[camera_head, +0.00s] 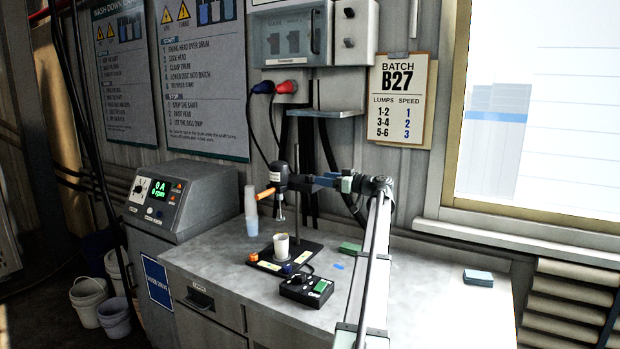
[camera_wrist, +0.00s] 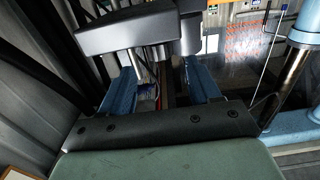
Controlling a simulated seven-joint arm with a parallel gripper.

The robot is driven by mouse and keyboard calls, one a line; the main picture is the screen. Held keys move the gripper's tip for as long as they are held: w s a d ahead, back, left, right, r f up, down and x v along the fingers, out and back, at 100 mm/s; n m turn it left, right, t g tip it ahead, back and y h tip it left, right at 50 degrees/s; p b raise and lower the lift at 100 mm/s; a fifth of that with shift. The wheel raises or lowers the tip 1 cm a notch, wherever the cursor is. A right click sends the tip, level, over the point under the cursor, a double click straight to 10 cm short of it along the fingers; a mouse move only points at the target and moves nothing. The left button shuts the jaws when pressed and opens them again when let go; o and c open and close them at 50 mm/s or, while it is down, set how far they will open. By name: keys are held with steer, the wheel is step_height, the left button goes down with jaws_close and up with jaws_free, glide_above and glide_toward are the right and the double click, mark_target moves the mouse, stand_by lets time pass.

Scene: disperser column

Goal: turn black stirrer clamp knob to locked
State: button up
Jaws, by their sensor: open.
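The stirrer (camera_head: 281,172) is a small black motor head on an upright stand over the bench, with an orange handle (camera_head: 267,194) pointing left. My gripper (camera_head: 314,182) reaches in from the right, its blue fingers close beside the stirrer's right side. In the wrist view the two blue fingers (camera_wrist: 160,72) are apart, with a dark block (camera_wrist: 130,34) across their far ends and a thin metal post between them. I cannot make out the black clamp knob as a separate part, nor its setting. No contact with the fingers is clear.
A white cup (camera_head: 281,244) stands on the black stand base (camera_head: 262,263) below the stirrer. A black control box (camera_head: 303,290) is in front, and stacked clear cups (camera_head: 251,211) stand left. A shelf (camera_head: 330,114) juts out above my gripper. The bench's right part is mostly clear.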

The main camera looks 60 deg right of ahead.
mark_target(310, 175)
steer(key=shift+w, duration=3.45)
steer(key=shift+c, duration=0.3)
steer(key=c, duration=0.9)
